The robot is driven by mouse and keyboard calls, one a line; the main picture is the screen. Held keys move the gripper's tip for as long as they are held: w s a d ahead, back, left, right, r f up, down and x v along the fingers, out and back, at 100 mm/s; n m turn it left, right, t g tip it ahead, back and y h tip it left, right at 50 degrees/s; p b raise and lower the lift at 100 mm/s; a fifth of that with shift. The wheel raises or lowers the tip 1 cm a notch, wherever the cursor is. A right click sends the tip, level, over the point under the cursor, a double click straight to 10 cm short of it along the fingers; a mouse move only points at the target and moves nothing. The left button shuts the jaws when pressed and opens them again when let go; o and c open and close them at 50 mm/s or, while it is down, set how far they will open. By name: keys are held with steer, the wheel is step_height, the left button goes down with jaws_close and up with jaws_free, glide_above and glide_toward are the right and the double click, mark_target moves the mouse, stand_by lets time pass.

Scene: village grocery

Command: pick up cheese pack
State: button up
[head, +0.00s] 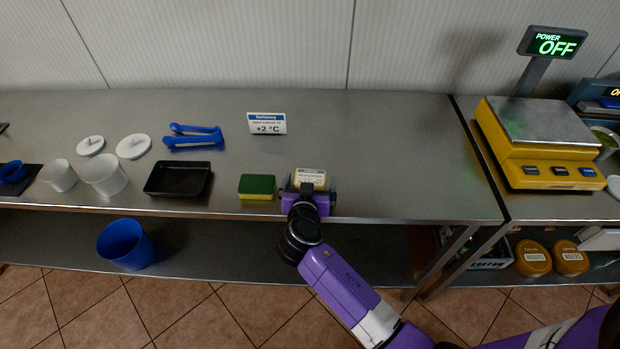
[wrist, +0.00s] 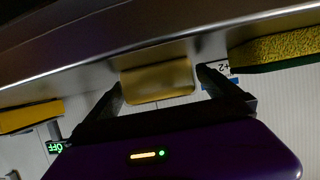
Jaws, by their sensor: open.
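The cheese pack (head: 311,176) is a small pale yellow block with a printed label on top. It sits near the front edge of the steel counter, right of the sponge. My gripper (head: 309,190) is at the front edge, open, with its fingers on the left and right of the pack. In the wrist view the pack (wrist: 157,84) shows between the two open fingertips of my gripper (wrist: 160,82). I cannot tell whether either finger touches it. My gripper hides the pack's front lower part in the head view.
A green and yellow sponge (head: 257,187) lies close on the left, with a black tray (head: 178,179) beyond it. A +2 °C sign (head: 267,124) stands behind. A yellow scale (head: 540,150) is far right. The counter right of the pack is clear.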

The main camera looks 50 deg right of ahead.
mark_target(310, 177)
steer(key=shift+w+d+f, duration=0.1)
steer(key=shift+d, duration=0.1)
steer(key=c, duration=1.6)
step_height(310, 177, up, 20)
steer(key=shift+r+b, duration=0.1)
steer(key=shift+b, duration=0.5)
